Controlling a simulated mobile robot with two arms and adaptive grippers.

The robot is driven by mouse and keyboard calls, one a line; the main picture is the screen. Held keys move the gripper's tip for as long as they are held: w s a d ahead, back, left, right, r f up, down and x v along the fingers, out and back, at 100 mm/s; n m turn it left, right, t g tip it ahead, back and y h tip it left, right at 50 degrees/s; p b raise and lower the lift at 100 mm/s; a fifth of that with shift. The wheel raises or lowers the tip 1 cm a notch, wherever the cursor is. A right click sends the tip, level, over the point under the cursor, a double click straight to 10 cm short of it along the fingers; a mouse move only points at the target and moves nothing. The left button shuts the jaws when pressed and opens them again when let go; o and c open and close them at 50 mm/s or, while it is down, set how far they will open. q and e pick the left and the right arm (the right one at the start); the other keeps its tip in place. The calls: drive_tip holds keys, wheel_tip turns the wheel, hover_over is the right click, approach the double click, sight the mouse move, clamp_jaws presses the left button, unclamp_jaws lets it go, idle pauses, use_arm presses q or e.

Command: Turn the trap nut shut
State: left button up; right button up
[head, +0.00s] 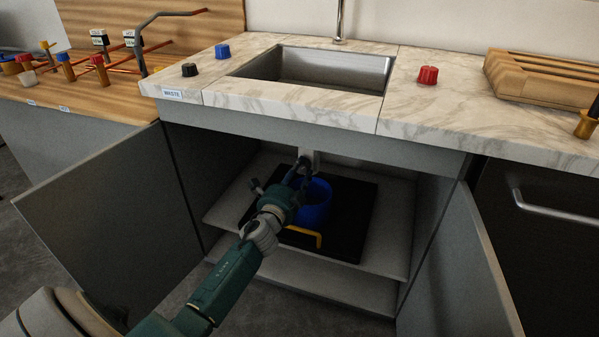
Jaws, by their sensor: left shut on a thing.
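The trap nut (303,162) is a small dark piece at the lower end of the pale drain pipe (311,156), under the sink inside the open cabinet. My left gripper (302,172) reaches in from the left and is shut on the nut, with its fingers partly hiding it. The nut's turn position is too small to tell. My right gripper is not in view.
A blue bucket (318,206) stands just below the gripper on a black mat (352,230), with a yellow bar (304,235) in front. Open doors (95,220) flank the cabinet. The sink (330,72) and coloured knobs, one red (428,75), are on the counter above.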

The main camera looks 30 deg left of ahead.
use_arm(q)
drive_tip(key=shift+a+f+n+p, duration=0.1)
drive_tip(key=shift+n+p, duration=0.7)
drive_tip(key=shift+n, duration=1.75)
drive_tip(key=shift+a+f+n+p, duration=0.1)
drive_tip(key=shift+n+p, duration=0.7)
drive_tip(key=shift+n, duration=1.75)
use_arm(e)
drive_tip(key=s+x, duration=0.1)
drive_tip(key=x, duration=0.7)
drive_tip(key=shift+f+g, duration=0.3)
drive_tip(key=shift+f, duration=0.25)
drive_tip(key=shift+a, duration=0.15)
use_arm(q)
drive_tip(key=o, duration=1.2)
drive_tip(key=shift+s, duration=0.1)
drive_tip(key=shift+c, duration=0.2)
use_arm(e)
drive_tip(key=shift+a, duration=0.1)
